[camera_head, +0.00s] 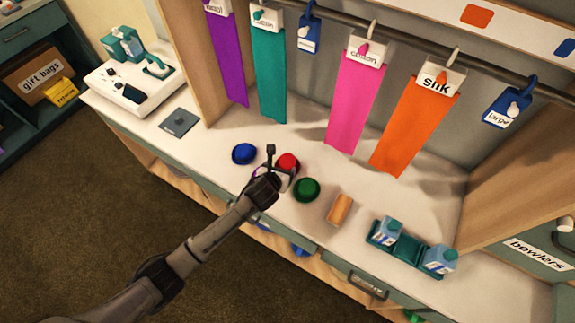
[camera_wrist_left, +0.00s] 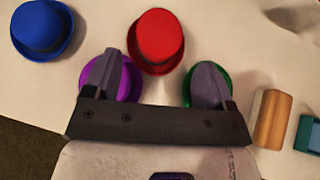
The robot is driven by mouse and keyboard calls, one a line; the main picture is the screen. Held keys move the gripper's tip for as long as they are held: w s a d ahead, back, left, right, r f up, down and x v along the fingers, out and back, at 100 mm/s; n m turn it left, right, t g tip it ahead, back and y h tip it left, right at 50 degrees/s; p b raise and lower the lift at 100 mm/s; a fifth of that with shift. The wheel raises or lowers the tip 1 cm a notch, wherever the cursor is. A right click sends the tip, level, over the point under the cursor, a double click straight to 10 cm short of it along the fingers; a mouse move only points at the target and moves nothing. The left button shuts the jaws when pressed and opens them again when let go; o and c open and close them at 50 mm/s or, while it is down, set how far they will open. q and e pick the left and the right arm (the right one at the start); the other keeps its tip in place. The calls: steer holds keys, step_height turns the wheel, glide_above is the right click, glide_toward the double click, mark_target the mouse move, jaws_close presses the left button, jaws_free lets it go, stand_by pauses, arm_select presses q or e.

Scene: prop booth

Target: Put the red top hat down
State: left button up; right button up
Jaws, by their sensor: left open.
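The red top hat (camera_head: 288,161) sits upright on the white counter, and it also shows in the left wrist view (camera_wrist_left: 158,38). My left gripper (camera_head: 277,171) is over the counter beside it. In the left wrist view its two fingers (camera_wrist_left: 160,75) are spread wide, with bare counter between them and the red hat's near brim by the fingertips. Nothing is held. A purple hat (camera_wrist_left: 90,75) and a green hat (camera_wrist_left: 188,88) are partly hidden behind the fingers; the green one shows fully in the head view (camera_head: 307,189). My right gripper is out of view.
A blue hat (camera_head: 244,153) stands left of the red one. A tan block (camera_head: 340,209) and a teal tray (camera_head: 408,252) with blue-and-white cartons lie to the right. Coloured fabric strips hang from a rail behind. Open counter lies behind the hats.

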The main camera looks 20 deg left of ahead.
mark_target(287, 161)
arm_select(q)
steer(key=shift+x, duration=1.1)
steer(key=b+x, duration=0.2)
steer(key=x, duration=0.2)
steer(key=shift+w+f, duration=0.25)
steer(key=shift+w, duration=0.1)
steer(key=shift+w+f, duration=0.1)
steer(key=shift+w, duration=0.1)
steer(key=shift+c, duration=0.3)
steer(key=c, duration=0.7)
steer(key=shift+o, duration=0.2)
